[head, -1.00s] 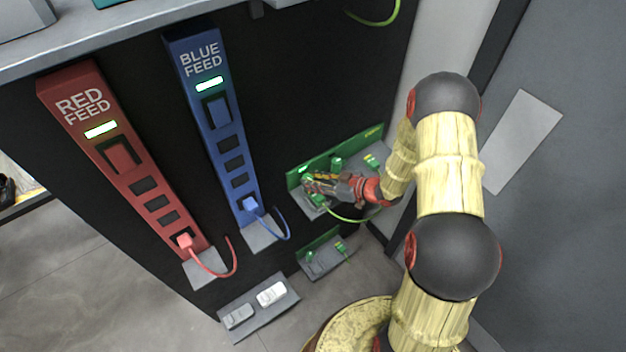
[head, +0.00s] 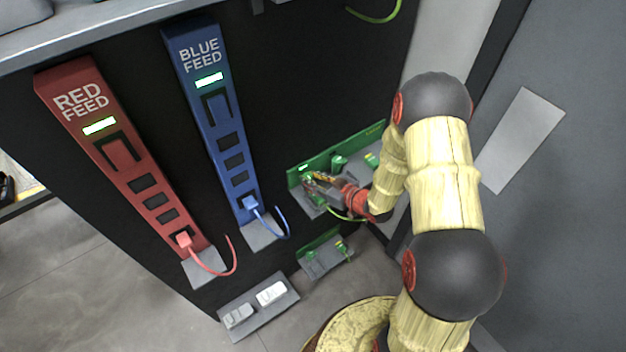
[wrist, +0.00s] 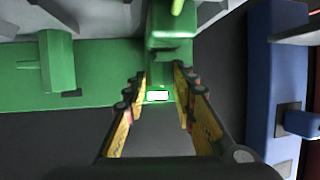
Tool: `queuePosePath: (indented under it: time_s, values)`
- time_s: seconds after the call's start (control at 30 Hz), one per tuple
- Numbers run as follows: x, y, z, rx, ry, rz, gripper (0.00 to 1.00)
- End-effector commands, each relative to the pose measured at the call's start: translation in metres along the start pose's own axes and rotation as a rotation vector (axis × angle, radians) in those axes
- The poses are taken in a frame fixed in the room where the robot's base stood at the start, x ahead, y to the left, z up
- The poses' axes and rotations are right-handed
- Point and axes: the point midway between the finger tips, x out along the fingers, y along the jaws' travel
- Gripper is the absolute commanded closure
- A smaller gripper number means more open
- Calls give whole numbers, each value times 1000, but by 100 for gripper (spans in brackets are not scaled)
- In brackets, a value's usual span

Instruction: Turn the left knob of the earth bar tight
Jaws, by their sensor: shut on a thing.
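The green earth bar (head: 352,152) is fixed low on the dark panel, with a grey ledge below it. My gripper (head: 311,181) is at its left end, at the knob nearest the blue strip. In the wrist view the fingers (wrist: 162,88) lie on either side of this green left knob (wrist: 170,60) and are shut on it. A lit white indicator (wrist: 157,96) shows between the fingers. Another green knob (wrist: 56,62) stands free on the bar; it also shows in the head view (head: 338,162). The fingers partly hide the held knob in the head view.
A red feed strip (head: 128,160) and a blue feed strip (head: 212,120) stand to the left, each with a lit indicator and a plugged cable. A green-yellow cable (head: 345,216) hangs below my gripper. A smaller green bar (head: 322,240) sits lower. A grey door (head: 560,200) is on the right.

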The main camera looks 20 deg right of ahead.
Motion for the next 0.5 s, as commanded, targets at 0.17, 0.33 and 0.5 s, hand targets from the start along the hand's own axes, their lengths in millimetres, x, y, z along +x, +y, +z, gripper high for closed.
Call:
queuePosePath:
  time_s: [0.17,0.33,0.5]
  values:
    - [0,0,-1,2,2,10,99]
    - [0,0,-1,2,2,10,99]
    - [0,0,-1,2,1,10,65]
